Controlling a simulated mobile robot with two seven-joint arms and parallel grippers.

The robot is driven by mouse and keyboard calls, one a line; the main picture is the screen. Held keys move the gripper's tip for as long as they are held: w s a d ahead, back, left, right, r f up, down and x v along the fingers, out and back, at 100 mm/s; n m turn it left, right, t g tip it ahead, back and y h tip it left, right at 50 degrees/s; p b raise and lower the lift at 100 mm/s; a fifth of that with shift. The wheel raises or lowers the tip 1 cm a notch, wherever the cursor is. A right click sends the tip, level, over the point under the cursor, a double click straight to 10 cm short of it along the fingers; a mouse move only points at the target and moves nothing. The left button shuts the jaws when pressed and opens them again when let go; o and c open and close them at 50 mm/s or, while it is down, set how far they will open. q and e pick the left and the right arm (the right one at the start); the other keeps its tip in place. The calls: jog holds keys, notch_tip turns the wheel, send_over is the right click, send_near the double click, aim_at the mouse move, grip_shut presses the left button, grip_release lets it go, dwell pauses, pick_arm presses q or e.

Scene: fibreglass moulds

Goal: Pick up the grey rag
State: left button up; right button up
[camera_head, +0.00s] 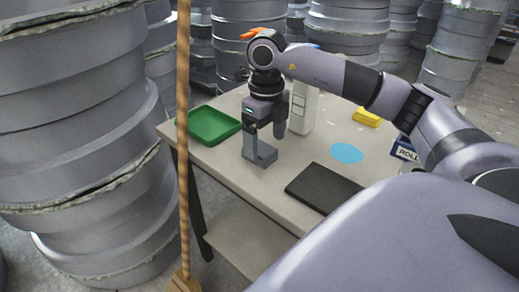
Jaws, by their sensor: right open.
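My right gripper (264,131) is open above the table (228,165), left of its middle. Directly below it is a grey, block-like thing (260,155) with a raised left part and a low right part. I cannot tell whether this is the grey rag, or whether the fingers touch it. No other thing clearly looks like a grey rag. My left gripper is not in view.
On the table are a green tray (214,125), a white container (303,108), a yellow block (367,117), a blue disc (347,153), a dark flat slab (322,188) and a labelled box (404,150). A wooden pole (183,150) stands at left. Grey mould stacks (80,130) surround the table.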

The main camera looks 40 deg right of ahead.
notch_tip(320, 180, down, 3)
jog(key=shift+r, duration=0.2)
jog(key=c, duration=1.1)
jog(key=shift+c, duration=0.2)
notch_tip(320, 180, up, 11)
jog(key=p, duration=0.3)
notch_tip(320, 180, up, 9)
jog(key=p, duration=0.4)
send_over(265, 150)
jog(key=shift+s, duration=0.1)
